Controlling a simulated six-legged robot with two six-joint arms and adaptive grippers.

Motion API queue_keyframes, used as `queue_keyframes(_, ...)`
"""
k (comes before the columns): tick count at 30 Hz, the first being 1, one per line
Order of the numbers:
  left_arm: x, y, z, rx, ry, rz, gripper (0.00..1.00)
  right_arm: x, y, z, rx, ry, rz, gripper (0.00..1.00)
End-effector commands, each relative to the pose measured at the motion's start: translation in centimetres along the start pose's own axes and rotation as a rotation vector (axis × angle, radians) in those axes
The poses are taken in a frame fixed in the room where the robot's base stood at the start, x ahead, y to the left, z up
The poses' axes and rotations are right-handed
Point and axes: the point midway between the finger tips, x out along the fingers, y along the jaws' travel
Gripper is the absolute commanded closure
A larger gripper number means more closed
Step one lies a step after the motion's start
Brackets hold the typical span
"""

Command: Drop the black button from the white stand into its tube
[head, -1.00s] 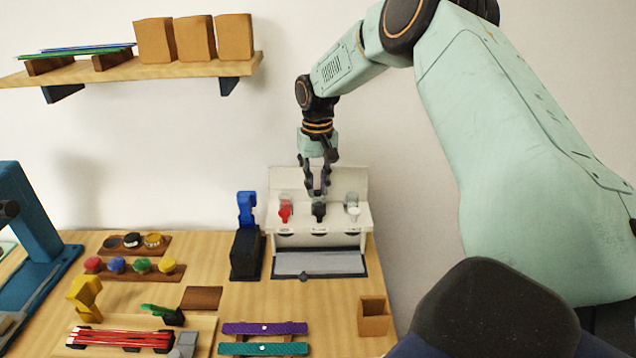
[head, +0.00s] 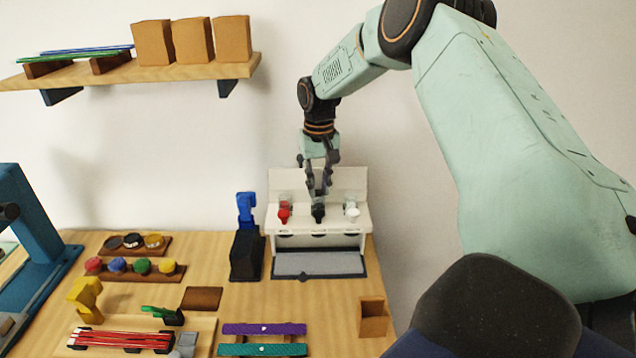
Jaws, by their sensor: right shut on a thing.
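The white stand (head: 364,222) is at the back of the counter, with a red piece (head: 284,214), a black button (head: 318,213) and a white piece (head: 352,212) along its front. Small clear tubes show behind these pieces, and the middle one is mostly hidden by my gripper. My right gripper (head: 319,190) points down from above at the middle position. Its fingers are shut at the black button, and the contact itself is too small to see clearly. My left gripper is not in view.
A grey tray (head: 318,263) lies in the stand's lower front. A black holder with a blue tool (head: 246,208) stands close on its left. A small brown box (head: 373,318) is at front right. A wall shelf (head: 130,72) hangs upper left. Counter between stand and box is clear.

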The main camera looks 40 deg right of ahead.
Motion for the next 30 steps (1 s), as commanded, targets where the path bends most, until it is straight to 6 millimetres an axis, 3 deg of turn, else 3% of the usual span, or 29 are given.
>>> queue_keyframes(11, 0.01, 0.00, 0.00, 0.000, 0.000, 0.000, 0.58, 0.03, -0.01, 0.01, 0.000, 0.000, 0.000, 0.89)
queue_keyframes(12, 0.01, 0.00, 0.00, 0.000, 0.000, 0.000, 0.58, 0.03, -0.01, 0.01, 0.000, 0.000, 0.000, 0.79)
queue_keyframes(21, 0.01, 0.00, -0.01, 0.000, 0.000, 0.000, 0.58, 0.03, -0.01, 0.01, 0.000, 0.000, 0.000, 0.54)
queue_keyframes(30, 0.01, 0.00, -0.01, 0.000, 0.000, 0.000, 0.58, -0.09, -0.02, -0.01, 0.000, 0.000, 0.000, 0.54)
